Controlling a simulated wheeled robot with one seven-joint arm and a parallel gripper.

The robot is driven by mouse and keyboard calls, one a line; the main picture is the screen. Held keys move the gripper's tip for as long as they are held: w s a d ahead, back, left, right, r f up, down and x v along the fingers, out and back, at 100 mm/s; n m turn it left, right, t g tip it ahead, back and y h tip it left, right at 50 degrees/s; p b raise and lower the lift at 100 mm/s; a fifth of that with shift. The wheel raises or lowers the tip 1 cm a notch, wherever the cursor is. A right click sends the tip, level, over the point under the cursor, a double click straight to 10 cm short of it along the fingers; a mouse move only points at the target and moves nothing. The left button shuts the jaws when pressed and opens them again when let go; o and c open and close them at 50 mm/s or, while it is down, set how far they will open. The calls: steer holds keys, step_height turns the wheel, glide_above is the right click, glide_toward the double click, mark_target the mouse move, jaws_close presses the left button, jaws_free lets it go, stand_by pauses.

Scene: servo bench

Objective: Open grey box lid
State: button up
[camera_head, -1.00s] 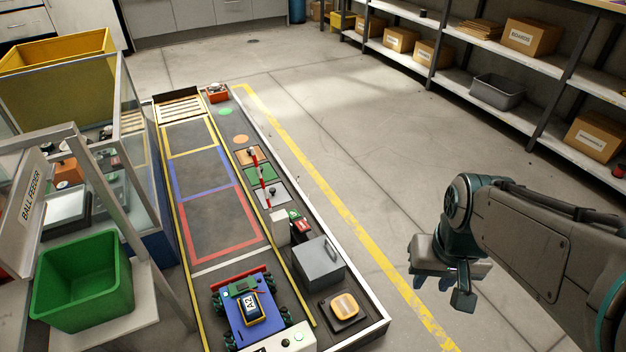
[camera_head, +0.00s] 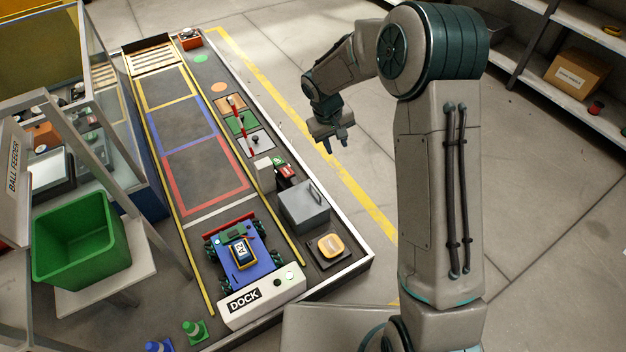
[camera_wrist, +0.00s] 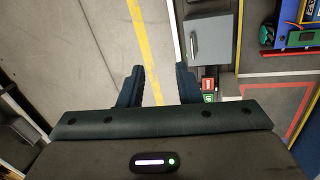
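The grey box (camera_head: 304,208) stands on the right side of the bench, its lid shut, with a handle on the lid's right part. It also shows in the wrist view (camera_wrist: 209,42), ahead of my fingers and to the right. My gripper (camera_head: 334,149) is in the air beyond the bench's right edge, above and to the right of the box in the head view. Its two fingers are apart with nothing between them, as the wrist view shows (camera_wrist: 159,88).
An orange button (camera_head: 330,245) sits in front of the box. Red and green switches (camera_head: 284,172) and a white block (camera_head: 264,175) stand behind it. A blue cart (camera_head: 245,255) is to its left. A red-and-white barrier (camera_head: 240,125) stands farther back. The floor right of the bench is clear.

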steer(key=n+p, duration=0.1)
glide_toward(314, 187)
steer(key=shift+y, duration=0.3)
steer(key=f+b, duration=0.1)
steer(key=f, duration=0.1)
steer(key=d+f+b, duration=0.1)
steer(key=f+b, duration=0.1)
steer(key=f, duration=0.1)
steer(key=w+f+b, duration=0.1)
steer(key=f, duration=0.1)
steer(key=shift+d+f, duration=0.2)
steer(key=shift+d, duration=0.05)
jaws_close()
